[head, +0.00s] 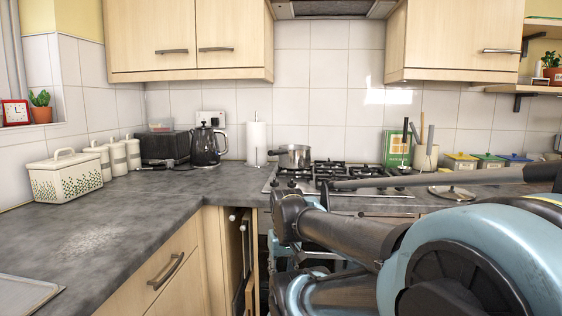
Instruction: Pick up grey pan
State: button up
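A small grey metal pan (295,157) stands upright at the back left of the gas hob (345,197), in the head view. Its short dark handle points to the left. My arm fills the lower right of the view, in front of the hob and the right counter. No gripper fingers can be made out. A long grey bar (420,180) reaches across the right side above the counter; I cannot tell what it belongs to.
A black kettle (206,146), a paper towel roll (257,143) and a bread bin (66,176) stand on the left counter (110,232). A green book (397,149), a utensil pot (425,158) and a round lid (452,193) are right of the hob. The left counter's front is clear.

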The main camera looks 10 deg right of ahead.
aim_at(287, 159)
jog(key=u, duration=1.2)
jog(key=k, duration=1.9)
jog(key=z, duration=1.25)
jog(key=i, duration=1)
jog(key=u, duration=0.05)
